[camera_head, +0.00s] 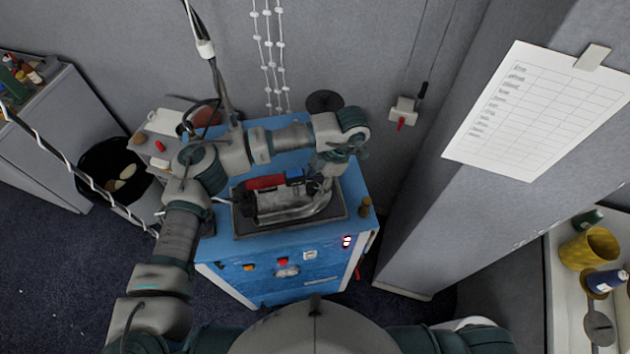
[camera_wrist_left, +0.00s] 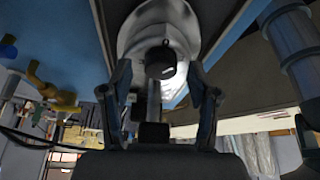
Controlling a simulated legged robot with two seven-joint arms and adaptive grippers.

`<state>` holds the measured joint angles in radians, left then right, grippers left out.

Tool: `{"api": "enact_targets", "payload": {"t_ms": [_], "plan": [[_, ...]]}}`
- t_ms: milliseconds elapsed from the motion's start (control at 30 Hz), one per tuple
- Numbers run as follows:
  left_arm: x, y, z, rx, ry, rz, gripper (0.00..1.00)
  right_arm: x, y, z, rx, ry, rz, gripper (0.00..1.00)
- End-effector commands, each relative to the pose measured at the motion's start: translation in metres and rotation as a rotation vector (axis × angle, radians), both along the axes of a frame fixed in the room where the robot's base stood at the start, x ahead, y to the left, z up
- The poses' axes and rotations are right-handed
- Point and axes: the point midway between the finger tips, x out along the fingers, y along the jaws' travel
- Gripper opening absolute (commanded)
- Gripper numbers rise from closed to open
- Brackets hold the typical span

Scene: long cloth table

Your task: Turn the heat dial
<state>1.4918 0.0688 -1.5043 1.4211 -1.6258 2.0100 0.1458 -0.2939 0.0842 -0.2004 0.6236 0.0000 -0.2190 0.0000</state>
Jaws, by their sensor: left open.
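A blue machine (camera_head: 330,271) stands in front of me with small controls on its front face. Among them are a red knob (camera_head: 283,261) and a pale round part (camera_head: 288,272); I cannot tell which control is the heat dial. A grey iron-like object (camera_head: 290,205) lies on the dark tray (camera_head: 240,226) on top. My left gripper (camera_head: 323,186) reaches down at its right end, partly hidden by my arm. In the left wrist view its two fingers stand apart, open (camera_wrist_left: 160,70). A silvery rounded thing (camera_wrist_left: 185,22) with a black round knob (camera_wrist_left: 160,61) shows between or beyond them; contact is unclear.
An orange knob (camera_head: 249,267) and a white switch (camera_head: 310,255) also sit on the front face. A small brown bottle (camera_head: 365,206) stands at the machine's right edge. A cable (camera_head: 222,85) hangs above. A black bin (camera_head: 105,158) stands left, a grey pillar (camera_head: 440,210) right.

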Motion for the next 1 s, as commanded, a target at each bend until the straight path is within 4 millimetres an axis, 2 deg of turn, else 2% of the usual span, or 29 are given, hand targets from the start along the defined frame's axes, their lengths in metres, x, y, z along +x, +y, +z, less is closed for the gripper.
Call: {"api": "enact_targets", "payload": {"t_ms": [333,367,500,600,833,1000], "plan": [[0.0,0.002,-0.005,0.0,0.0,0.0,0.61,-0.008,0.007,0.0,0.008,0.012,-0.003,0.0],[0.0,0.002,-0.005,0.0,0.0,0.0,0.56,-0.008,0.007,0.0,0.008,0.012,-0.003,0.0],[0.0,0.002,-0.005,0.0,0.0,0.0,0.21,-0.008,0.007,0.0,0.007,0.013,-0.003,0.0],[0.0,0.002,-0.005,0.0,0.0,0.0,0.01,-0.008,0.006,0.0,0.007,0.013,-0.003,0.0],[0.0,0.003,-0.006,0.0,-0.001,-0.013,0.01,-0.008,0.004,-0.003,0.004,0.012,-0.003,0.0],[0.0,0.003,-0.007,0.0,-0.001,-0.068,0.01,-0.009,0.002,-0.013,0.002,0.013,-0.002,0.0]]}}
